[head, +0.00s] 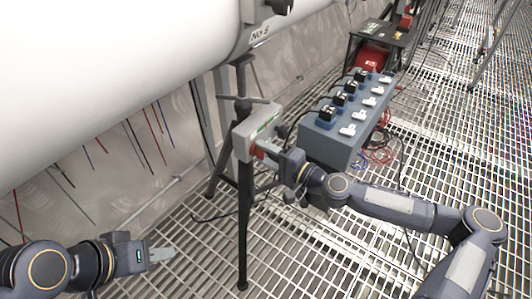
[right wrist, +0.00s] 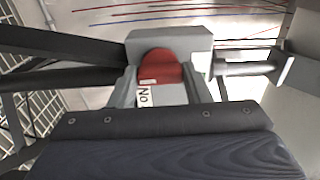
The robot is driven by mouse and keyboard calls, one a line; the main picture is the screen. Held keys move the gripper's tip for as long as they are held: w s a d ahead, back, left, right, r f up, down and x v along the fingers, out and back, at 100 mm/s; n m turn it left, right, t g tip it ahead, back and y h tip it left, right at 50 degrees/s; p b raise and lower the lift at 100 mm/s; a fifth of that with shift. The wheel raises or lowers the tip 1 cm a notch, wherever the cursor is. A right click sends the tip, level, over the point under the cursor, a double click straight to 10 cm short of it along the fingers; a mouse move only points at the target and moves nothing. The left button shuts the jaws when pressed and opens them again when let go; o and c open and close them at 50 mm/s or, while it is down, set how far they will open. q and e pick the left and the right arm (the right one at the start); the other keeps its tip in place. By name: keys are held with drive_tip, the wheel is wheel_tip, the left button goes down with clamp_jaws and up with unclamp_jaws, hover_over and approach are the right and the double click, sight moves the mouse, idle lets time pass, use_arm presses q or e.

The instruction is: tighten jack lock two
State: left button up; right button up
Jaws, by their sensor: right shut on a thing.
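A black jack stand (head: 244,200) stands upright under the large white pipe (head: 110,70). A grey box (head: 257,132) with a green mark is mounted on it. A red lock part (head: 258,151) shows at the box's lower side. My right gripper (head: 268,150) is at this part. In the right wrist view the red part (right wrist: 160,66) sits between the two fingers of my right gripper (right wrist: 163,85), which is shut on it. A white tag reading "No" is there, its number hidden. My left gripper (head: 162,256) is low at the left, away from the stand; its finger gap is unclear.
A blue-grey box (head: 335,140) with several black plugs and white sockets stands on the grating right of the stand. Cables lie beside it. A red machine (head: 372,58) is behind it. The grating in front is clear.

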idle(0.5)
drive_tip(key=o, duration=1)
drive_tip(key=p+v, duration=0.1)
drive_tip(key=v, duration=0.7)
drive_tip(key=shift+p, duration=0.4)
